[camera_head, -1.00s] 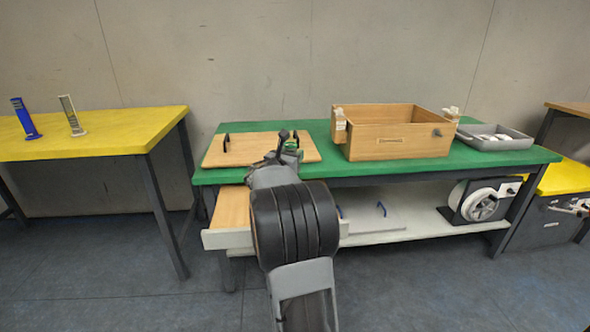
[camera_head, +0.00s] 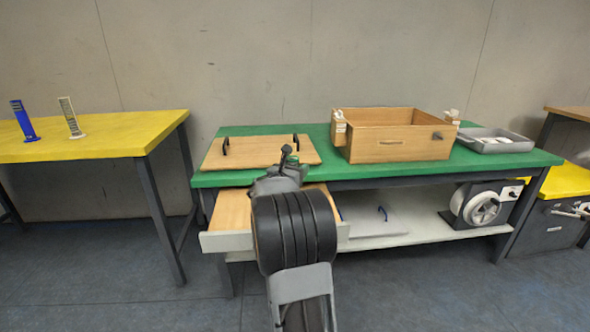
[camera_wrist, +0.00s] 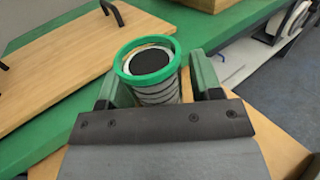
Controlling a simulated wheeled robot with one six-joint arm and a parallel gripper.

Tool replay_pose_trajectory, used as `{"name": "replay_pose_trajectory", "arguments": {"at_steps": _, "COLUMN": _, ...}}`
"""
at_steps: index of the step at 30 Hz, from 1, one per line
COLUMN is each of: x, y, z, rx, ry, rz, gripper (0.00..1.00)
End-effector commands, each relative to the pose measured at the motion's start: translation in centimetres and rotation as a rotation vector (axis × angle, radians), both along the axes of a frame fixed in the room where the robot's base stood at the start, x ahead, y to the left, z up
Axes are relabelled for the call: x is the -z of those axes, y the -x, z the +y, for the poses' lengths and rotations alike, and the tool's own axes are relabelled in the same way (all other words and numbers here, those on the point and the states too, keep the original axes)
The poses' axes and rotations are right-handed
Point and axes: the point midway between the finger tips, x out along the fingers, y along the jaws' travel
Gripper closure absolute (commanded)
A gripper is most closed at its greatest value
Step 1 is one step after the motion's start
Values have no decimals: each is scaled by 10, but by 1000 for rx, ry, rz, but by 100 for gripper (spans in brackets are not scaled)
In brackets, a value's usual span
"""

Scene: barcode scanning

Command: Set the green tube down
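The green tube (camera_wrist: 159,96) is in the wrist view between the two green fingers of my gripper (camera_wrist: 162,88). It has a green ring rim, a dark round centre and dark bands on a pale body. My gripper appears shut on it, though a narrow gap shows near the right finger and the lower contact is hidden. In the head view my gripper (camera_head: 286,160) is over the front edge of the green table (camera_head: 320,160), by the pulled-out drawer (camera_head: 229,213). The tube's lower end is hidden, so I cannot tell if it touches anything.
A wooden board with two black handles (camera_head: 242,151) lies behind my gripper. A wooden box (camera_head: 397,145) and a grey tray (camera_head: 515,145) stand on the right. A yellow table (camera_head: 95,148) at left holds a blue rack (camera_head: 25,121) and a pale rack (camera_head: 71,118).

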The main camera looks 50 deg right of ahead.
Motion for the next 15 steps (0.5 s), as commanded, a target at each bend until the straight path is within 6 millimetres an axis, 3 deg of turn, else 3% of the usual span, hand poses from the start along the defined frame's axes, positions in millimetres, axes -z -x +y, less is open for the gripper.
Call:
{"name": "replay_pose_trajectory", "arguments": {"at_steps": 11, "x": -6, "y": 0, "z": 0, "rx": 0, "ry": 0, "rz": 0, "gripper": 35}}
{"name": "replay_pose_trajectory", "arguments": {"at_steps": 15, "x": -5, "y": 4, "z": 19, "rx": -3, "ry": -1, "rz": 0, "gripper": 35}}
